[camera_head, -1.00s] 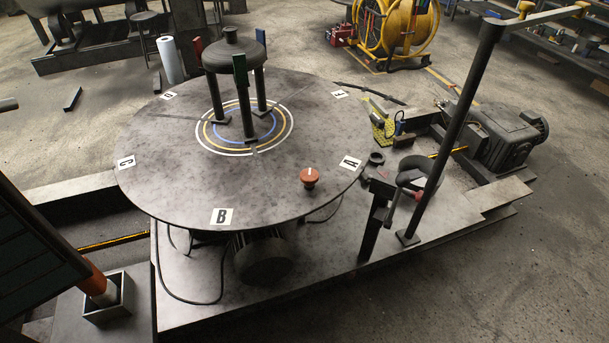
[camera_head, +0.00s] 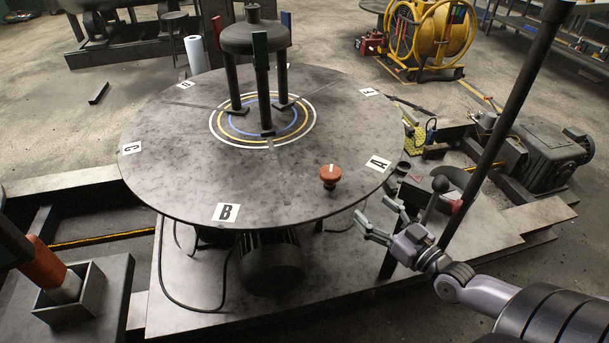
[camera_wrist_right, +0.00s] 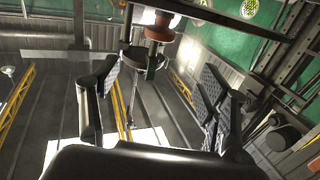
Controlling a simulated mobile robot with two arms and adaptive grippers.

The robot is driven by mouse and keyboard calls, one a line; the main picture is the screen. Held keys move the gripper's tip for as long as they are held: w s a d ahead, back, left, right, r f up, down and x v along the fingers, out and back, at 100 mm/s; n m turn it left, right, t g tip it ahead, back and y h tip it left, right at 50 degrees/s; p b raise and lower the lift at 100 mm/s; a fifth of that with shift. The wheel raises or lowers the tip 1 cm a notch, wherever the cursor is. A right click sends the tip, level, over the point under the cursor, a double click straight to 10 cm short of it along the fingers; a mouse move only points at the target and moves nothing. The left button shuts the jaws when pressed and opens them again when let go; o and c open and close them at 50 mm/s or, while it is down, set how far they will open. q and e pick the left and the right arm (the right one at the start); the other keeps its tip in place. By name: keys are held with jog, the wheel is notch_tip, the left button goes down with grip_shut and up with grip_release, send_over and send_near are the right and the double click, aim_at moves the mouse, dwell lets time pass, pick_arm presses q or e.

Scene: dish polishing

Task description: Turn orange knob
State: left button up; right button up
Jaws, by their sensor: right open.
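The orange knob (camera_head: 330,176) stands on the round metal table (camera_head: 170,185), near its right front edge between the labels A and B. My right gripper (camera_head: 375,222) is in the head view, to the lower right of the knob and apart from it, beside the table's rim. Its fingers are spread and hold nothing. In the right wrist view the open fingers (camera_wrist_right: 155,100) frame an empty gap. My left gripper is not in the head view.
A stand with a dark round top (camera_head: 255,38) and several legs rises from the table's middle. A tall dark post (camera_head: 505,120) stands close to my right arm. A motor (camera_head: 550,150) lies at the right, and a yellow hose reel (camera_head: 435,35) stands behind.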

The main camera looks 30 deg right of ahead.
aim_at(330, 171)
jog(key=w, duration=0.5)
jog(key=w+a, duration=0.1)
jog(key=w, duration=0.5)
jog(key=w+a+b, duration=0.1)
jog(key=w, duration=0.5)
jog(key=shift+a+r, duration=0.1)
jog(key=shift+a, duration=0.05)
jog(key=shift+c, duration=0.5)
jog(key=c, duration=1.1)
jog(key=shift+r+p, duration=0.15)
jog(key=shift+p, duration=0.3)
jog(key=m+h+p, duration=0.2)
jog(key=h+p, duration=0.2)
jog(key=p, duration=0.2)
jog(key=m+h+p, duration=0.3)
jog(key=h+p, duration=0.1)
jog(key=p, duration=0.2)
jog(key=shift+a+g+p, duration=0.1)
jog(key=shift+g+p, duration=0.25)
jog(key=shift+g, duration=0.05)
jog(key=shift+m+g+h+p, duration=0.45)
jog(key=shift+m+h, duration=0.35)
jog(key=shift+h, duration=0.2)
jog(key=shift+f+m+g+h, duration=0.2)
jog(key=shift+m+g+h, duration=0.7)
jog(key=shift+h, duration=0.5)
